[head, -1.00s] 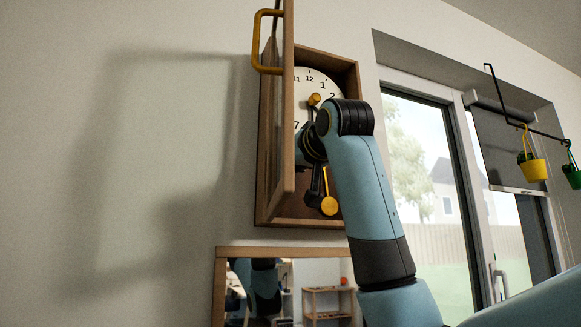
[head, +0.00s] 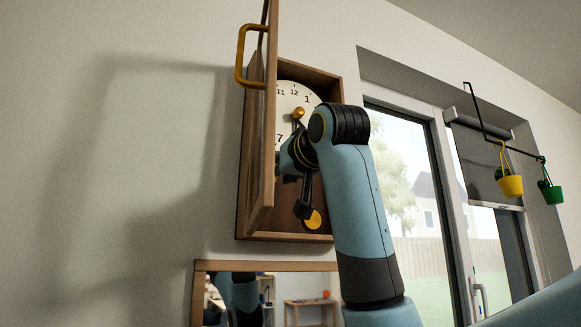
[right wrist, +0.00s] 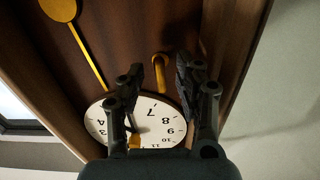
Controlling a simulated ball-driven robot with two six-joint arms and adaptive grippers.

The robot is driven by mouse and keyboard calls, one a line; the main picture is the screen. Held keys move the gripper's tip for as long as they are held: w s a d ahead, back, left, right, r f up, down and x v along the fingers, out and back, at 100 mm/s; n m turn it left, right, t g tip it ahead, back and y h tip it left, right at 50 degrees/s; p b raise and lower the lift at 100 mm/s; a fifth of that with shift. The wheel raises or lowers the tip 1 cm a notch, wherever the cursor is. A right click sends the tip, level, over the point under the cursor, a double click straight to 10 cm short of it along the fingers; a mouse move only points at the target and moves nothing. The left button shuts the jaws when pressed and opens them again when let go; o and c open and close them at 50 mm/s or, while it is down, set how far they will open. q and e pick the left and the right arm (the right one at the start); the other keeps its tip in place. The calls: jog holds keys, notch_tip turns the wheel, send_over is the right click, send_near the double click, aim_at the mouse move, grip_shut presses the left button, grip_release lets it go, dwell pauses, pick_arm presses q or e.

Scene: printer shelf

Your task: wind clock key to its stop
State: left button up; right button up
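The wall clock (head: 337,86) is a wooden case with its door swung open and a white dial (head: 289,97). A brass knob (head: 297,113) stands at the dial's middle and looks like the key; a brass piece also shows there in the right wrist view (right wrist: 135,138). My right gripper (right wrist: 172,68) is inside the case, fingers pointing below the dial. They are apart, with a hooked brass rod (right wrist: 160,66) seen between them; contact is unclear. In the head view my wrist hides part of the dial. My left gripper is out of view.
The open door (head: 263,150) with its brass handle (head: 240,55) stands close left of my right wrist. A brass pendulum bob (head: 313,219) hangs low in the case. A mirror (head: 215,265) is below; a window and hanging pots (head: 510,186) are right.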

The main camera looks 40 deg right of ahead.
jog(key=v, duration=0.9)
jog(key=shift+d, duration=0.1)
